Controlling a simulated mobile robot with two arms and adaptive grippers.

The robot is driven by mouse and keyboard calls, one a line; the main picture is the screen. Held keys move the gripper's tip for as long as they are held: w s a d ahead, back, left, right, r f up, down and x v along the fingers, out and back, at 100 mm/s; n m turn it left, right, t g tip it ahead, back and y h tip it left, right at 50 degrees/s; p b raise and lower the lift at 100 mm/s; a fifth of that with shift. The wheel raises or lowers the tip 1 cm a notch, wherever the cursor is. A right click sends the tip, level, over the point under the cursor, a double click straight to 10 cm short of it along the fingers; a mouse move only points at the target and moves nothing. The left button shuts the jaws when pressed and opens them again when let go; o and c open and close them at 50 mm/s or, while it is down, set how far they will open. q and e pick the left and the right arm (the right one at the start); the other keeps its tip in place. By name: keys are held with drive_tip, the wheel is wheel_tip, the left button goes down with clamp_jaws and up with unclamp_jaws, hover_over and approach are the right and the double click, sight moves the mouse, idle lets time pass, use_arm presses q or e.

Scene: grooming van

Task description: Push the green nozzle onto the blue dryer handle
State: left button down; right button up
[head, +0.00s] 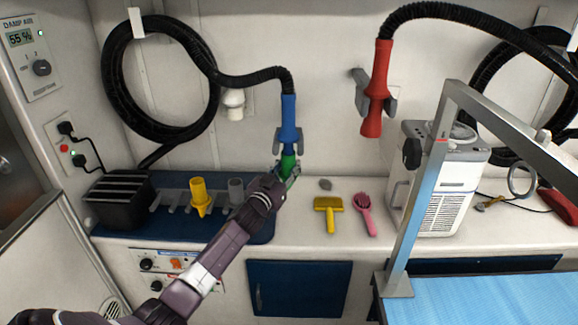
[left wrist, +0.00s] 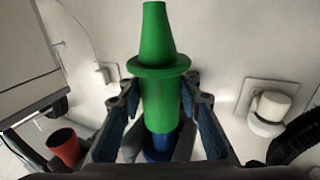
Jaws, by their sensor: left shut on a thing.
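The blue dryer handle (head: 289,111) hangs upright in a grey wall holder, with its black hose at the top. The green nozzle (head: 289,163) is directly below the handle's lower end, roughly in line with it. My left gripper (head: 286,174) is shut on the nozzle, partly covering it. In the left wrist view, the green nozzle (left wrist: 158,100) stands between the fingers, narrow tip away from the blue handle (left wrist: 160,146). The handle's blue end shows right at the nozzle's wide end. I cannot tell whether the nozzle is seated on it. My right gripper is not in view.
A blue mat (head: 258,232) holds a yellow nozzle (head: 200,196) and a grey nozzle (head: 236,190). A yellow brush (head: 329,212) and a pink brush (head: 364,214) lie on the counter. A red dryer handle (head: 376,90) hangs to the right. A white fixture (head: 233,99) is on the wall.

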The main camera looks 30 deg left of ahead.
use_arm(q)
drive_tip(key=shift+r+p, duration=0.75)
drive_tip(key=shift+r, duration=0.05)
idle(0.4)
drive_tip(key=c, duration=1.3)
unclamp_jaws()
drive_tip(key=shift+s+f, duration=0.1)
